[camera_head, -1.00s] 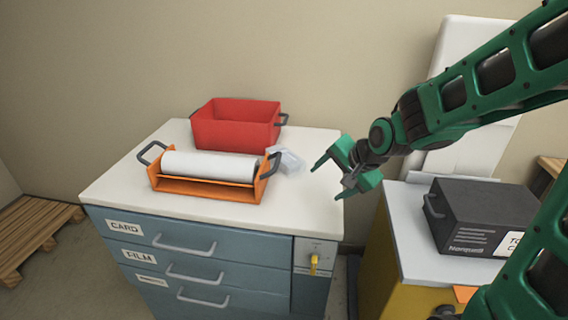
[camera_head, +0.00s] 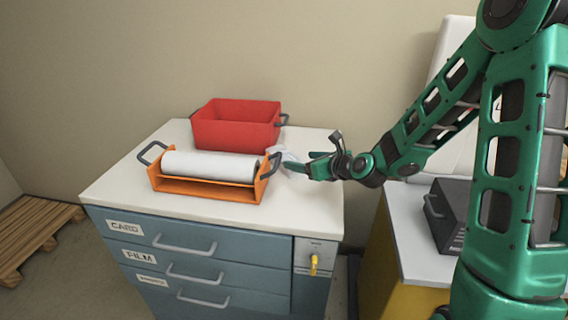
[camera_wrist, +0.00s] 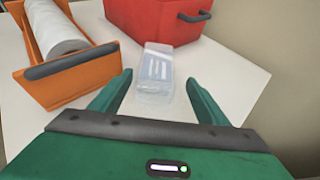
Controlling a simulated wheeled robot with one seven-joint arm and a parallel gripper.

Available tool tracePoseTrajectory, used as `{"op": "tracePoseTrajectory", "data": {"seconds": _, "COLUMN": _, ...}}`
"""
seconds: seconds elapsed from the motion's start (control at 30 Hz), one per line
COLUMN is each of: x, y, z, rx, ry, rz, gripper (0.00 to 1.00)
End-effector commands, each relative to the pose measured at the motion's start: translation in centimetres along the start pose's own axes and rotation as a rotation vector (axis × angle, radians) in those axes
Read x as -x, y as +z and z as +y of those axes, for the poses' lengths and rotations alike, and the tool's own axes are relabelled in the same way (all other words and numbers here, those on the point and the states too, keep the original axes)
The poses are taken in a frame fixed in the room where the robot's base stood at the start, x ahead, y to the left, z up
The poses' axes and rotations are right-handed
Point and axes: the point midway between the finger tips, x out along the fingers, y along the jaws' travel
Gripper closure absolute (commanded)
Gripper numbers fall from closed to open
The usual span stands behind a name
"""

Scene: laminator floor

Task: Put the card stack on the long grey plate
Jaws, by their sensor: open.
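The card stack appears to be the small pale, see-through block (camera_wrist: 156,72) lying on the white cabinet top, seen ahead of my gripper in the wrist view. In the head view the pale block (camera_head: 288,157) is partly hidden by my gripper and stands right of the orange tray. My gripper (camera_wrist: 155,86) is open, its two green fingers on either side of the near part of the block, holding nothing. In the head view my gripper (camera_head: 296,162) is low over the right part of the cabinet top. I cannot make out a long grey plate.
An orange tray (camera_head: 203,190) holding a white roll (camera_head: 209,165) stands left of the block. A red bin (camera_head: 236,124) is behind. The white cabinet top (camera_head: 290,205) is clear at front right. A dark box (camera_head: 449,224) sits on the right-hand unit.

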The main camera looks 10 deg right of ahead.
Motion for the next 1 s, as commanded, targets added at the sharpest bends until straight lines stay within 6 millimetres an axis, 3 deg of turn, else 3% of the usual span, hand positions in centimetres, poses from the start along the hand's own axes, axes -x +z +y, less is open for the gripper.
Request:
{"op": "tracePoseTrajectory", "data": {"seconds": 0.2, "x": -3.3, "y": 0.0, "z": 0.2, "rx": 0.004, "ry": 0.003, "rz": 0.001, "gripper": 0.31}}
{"op": "tracePoseTrajectory", "data": {"seconds": 0.47, "x": -5.1, "y": -0.1, "z": 0.2, "rx": 0.005, "ry": 0.002, "rz": 0.001, "gripper": 0.31}}
{"op": "tracePoseTrajectory", "data": {"seconds": 0.8, "x": -9.3, "y": -0.2, "z": 0.7, "rx": 0.005, "ry": 0.002, "rz": 0.001, "gripper": 0.31}}
{"op": "tracePoseTrajectory", "data": {"seconds": 1.0, "x": -9.9, "y": -0.2, "z": 0.7, "rx": 0.005, "ry": 0.001, "rz": 0.002, "gripper": 0.31}}
